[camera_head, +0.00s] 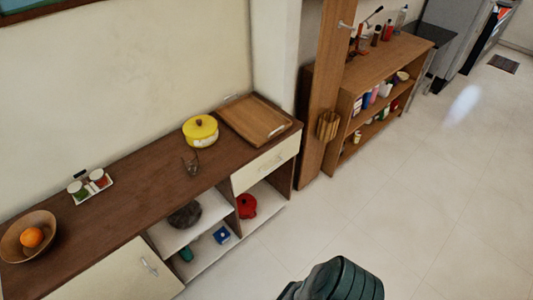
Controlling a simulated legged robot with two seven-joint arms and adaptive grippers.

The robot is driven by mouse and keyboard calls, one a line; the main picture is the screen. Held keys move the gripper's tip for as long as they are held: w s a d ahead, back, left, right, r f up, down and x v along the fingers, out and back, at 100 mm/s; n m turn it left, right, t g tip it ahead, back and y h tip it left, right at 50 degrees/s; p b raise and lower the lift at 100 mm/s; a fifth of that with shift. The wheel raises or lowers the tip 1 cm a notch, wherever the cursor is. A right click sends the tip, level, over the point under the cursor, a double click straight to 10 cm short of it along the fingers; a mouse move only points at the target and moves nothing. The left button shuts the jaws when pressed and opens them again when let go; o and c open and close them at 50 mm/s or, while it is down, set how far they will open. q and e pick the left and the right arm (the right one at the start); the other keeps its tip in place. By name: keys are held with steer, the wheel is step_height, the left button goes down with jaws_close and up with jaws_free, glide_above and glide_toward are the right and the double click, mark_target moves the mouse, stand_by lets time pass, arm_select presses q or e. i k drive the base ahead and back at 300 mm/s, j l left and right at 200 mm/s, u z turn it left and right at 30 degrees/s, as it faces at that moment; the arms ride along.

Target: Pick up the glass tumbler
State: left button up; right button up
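The glass tumbler (191,164) is small and see-through. It stands on the brown top of the sideboard (140,184), close to its front edge and just in front of a yellow lidded pot (201,131). Its outline is faint against the dark wood. Neither of my grippers shows in the head view. Only a dark ribbed part, which seems to be mine, shows at the bottom edge, well below and right of the tumbler.
A wooden tray (234,110) lies right of the pot. A small white tray with two cups (91,187) and a wooden bowl (15,247) holding an orange (32,237) are at left. Open shelves sit below the top. A shelf unit (381,74) stands farther right; the tiled floor is clear.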

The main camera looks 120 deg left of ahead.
mark_target(190, 158)
steer(key=u, duration=4.55)
steer(key=j+u, duration=0.15)
steer(key=i+j+z, duration=0.1)
steer(key=j, duration=0.25)
steer(key=i+j+z, duration=0.25)
steer(key=j, duration=0.4)
steer(key=i+j+z, duration=0.1)
steer(key=j, duration=0.3)
steer(key=i, duration=0.1)
